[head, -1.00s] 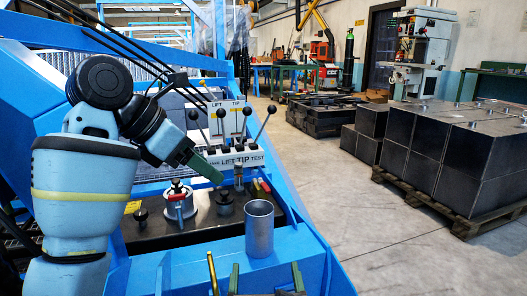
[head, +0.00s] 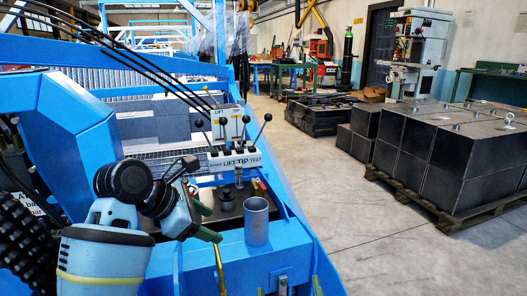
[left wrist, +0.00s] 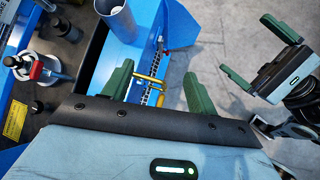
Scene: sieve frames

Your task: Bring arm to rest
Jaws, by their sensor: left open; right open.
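My left gripper (head: 201,200) is at the lower left in the head view, beside the control panel. It is open, and its green fingers (left wrist: 158,88) stand apart in the left wrist view. A brass handle (left wrist: 150,80) shows between and beyond them; I see no contact. My right gripper (head: 289,287) shows only its green fingertips at the bottom edge of the head view. It also shows at the upper right of the left wrist view (left wrist: 258,53), open and empty, over the floor.
A grey metal cup (head: 256,221) stands on the blue frame, right of my left gripper. Black-knobbed levers rise from the LIFT TIP TEST panel (head: 235,159). A red-handled valve (left wrist: 37,69) is nearby. Dark blocks on a pallet (head: 465,222) stand right; the floor between is clear.

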